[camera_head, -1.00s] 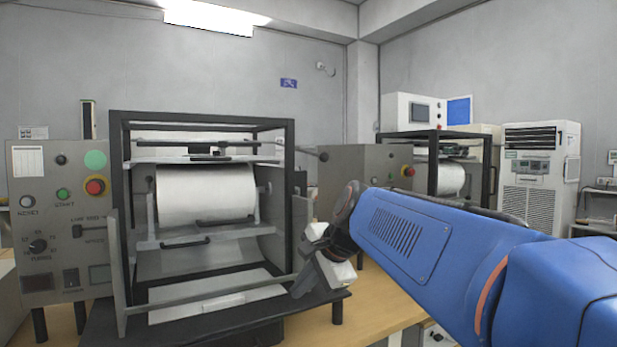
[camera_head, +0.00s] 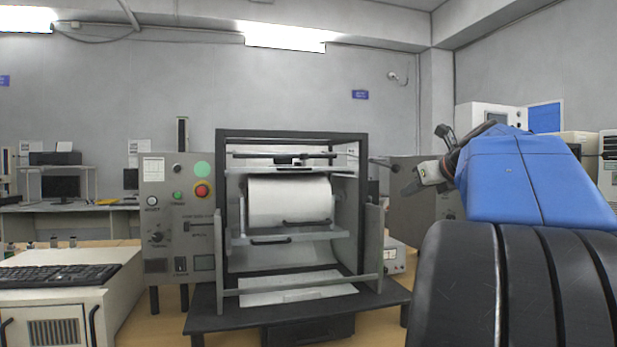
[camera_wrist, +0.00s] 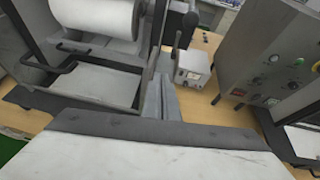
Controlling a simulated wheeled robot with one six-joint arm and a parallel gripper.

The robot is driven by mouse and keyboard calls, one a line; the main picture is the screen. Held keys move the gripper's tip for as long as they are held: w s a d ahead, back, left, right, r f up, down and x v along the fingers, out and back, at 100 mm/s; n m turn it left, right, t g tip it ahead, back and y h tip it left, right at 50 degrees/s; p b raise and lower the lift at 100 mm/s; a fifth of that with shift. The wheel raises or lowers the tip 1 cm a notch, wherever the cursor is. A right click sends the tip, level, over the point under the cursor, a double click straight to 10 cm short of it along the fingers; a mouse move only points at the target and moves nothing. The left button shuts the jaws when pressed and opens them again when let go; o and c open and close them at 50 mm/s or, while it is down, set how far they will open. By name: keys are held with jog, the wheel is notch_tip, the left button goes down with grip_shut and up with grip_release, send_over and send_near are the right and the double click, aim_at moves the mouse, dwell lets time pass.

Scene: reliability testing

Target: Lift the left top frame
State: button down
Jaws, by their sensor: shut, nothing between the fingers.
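The left machine (camera_head: 222,180) has a black box frame around a white roll (camera_head: 289,203). Inside its top is a frame with a dark crossbar (camera_head: 285,156). A grey U-shaped frame with a low front bar (camera_head: 300,285) stands lowered in front. I cannot tell for sure which one is the left top frame. My gripper (camera_head: 425,180) is raised to the right of this machine, apart from it, shut and empty.
A control panel (camera_head: 178,220) with a red button stands left of the machine. A small white instrument (camera_wrist: 191,68) and a second grey panel (camera_wrist: 265,60) are to the right. A keyboard (camera_head: 60,274) lies on the desk at far left.

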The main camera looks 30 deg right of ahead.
jog(key=d+r+m, duration=0.1)
jog(key=s+d+r+m, duration=0.1)
jog(key=r, duration=0.1)
jog(key=shift+d+t, duration=0.15)
jog(key=shift+t, duration=0.25)
jog(key=x, duration=1)
jog(key=shift+d+r, duration=0.2)
jog(key=shift+r, duration=0.75)
jog(key=shift+d+r, duration=0.25)
jog(key=shift+r, duration=0.75)
